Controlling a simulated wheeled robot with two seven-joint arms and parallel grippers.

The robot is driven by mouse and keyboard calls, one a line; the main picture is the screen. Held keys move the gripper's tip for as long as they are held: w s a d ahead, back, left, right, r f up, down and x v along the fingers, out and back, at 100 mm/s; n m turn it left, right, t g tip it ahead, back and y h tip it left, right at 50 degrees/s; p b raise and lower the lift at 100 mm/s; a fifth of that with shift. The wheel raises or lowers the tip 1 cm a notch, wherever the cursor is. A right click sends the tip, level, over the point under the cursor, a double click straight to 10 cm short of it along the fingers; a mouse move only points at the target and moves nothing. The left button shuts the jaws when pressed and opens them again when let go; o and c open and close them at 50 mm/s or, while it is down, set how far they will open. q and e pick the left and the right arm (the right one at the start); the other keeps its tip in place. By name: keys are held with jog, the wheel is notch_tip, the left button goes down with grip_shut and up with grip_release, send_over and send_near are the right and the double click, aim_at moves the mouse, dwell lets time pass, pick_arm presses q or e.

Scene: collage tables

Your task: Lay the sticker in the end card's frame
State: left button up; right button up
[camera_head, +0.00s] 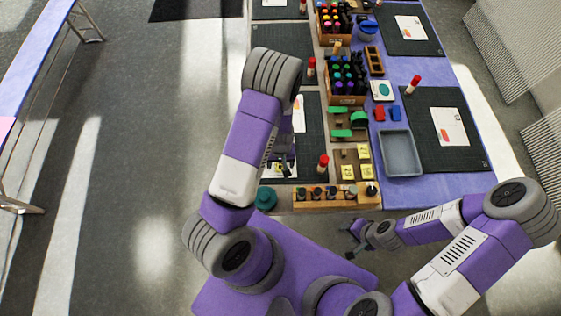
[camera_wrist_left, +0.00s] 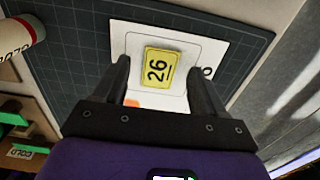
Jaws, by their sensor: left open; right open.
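The yellow sticker (camera_wrist_left: 161,68) marked 26 shows in the left wrist view, inside the pale square frame of a white card (camera_wrist_left: 217,50). It appears to lie on the card, slightly turned; I cannot tell if it is fully flat. My left gripper (camera_wrist_left: 157,84) is open, with a finger on each side of the sticker, apart from it. In the head view my left gripper (camera_head: 281,168) is over the near left mat, and my arm hides much of that card. My right gripper (camera_head: 354,240) is open and empty, off the table's near edge.
More yellow stickers (camera_head: 365,171) sit on a wooden board right of the mat. A glue stick (camera_head: 323,163) stands between them. A wooden stamp rack (camera_head: 335,197) lines the near edge. A grey tray (camera_head: 400,153) lies further right.

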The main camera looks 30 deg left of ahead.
pick_arm(q)
jog(key=shift+r, duration=0.1)
notch_tip(320, 180, up, 8)
jog(key=p, duration=0.1)
jog(key=shift+f+p, duration=0.25)
jog(key=shift+p, duration=0.1)
